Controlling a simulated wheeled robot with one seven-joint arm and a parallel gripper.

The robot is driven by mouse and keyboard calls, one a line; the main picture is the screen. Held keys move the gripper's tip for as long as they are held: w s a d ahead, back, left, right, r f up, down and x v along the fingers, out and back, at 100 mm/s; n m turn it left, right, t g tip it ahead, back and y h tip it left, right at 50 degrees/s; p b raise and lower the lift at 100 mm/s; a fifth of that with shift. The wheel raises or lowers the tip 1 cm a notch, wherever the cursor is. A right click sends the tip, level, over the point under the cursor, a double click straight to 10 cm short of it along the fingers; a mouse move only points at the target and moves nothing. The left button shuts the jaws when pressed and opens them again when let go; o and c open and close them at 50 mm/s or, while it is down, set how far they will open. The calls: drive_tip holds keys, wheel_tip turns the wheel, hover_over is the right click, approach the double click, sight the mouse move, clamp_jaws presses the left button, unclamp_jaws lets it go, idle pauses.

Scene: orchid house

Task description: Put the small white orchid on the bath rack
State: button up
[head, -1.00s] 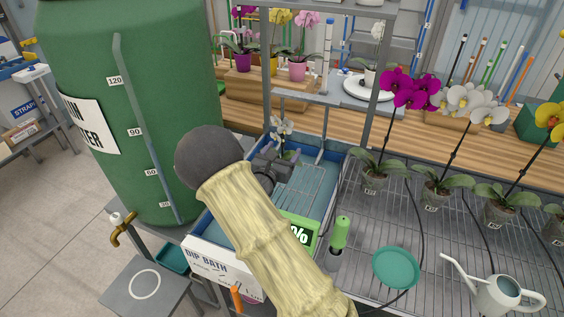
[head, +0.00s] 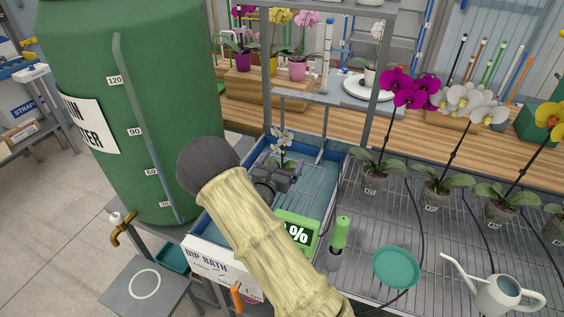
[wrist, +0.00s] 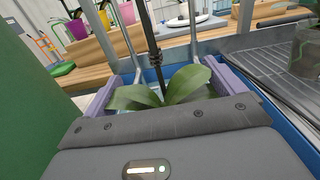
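The small white orchid (head: 284,137) is upright at the dip bath, with white flowers on a dark stem. In the wrist view its green leaves (wrist: 188,84) spread between two lilac fingers. My gripper (head: 284,173) is over the bath and appears closed around the orchid's pot, which is hidden. The bath rack (head: 316,180), a wire grid, shows inside the blue dip bath (head: 341,165), partly covered by my gripper and arm. I cannot tell whether the pot touches the rack.
A green tank (head: 140,90) stands close on the left. A green percent display (head: 297,232) and a green bottle (head: 340,233) are near the bath's front right. Grey uprights frame the bath. Potted orchids, a teal saucer (head: 396,268) and a watering can (head: 495,293) occupy the right bench.

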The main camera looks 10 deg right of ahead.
drive_tip(key=shift+r, duration=0.1)
drive_tip(key=shift+r, duration=0.15)
drive_tip(key=b+v, duration=0.1)
drive_tip(key=v, duration=1.1)
drive_tip(key=shift+c, duration=0.4)
idle(0.9)
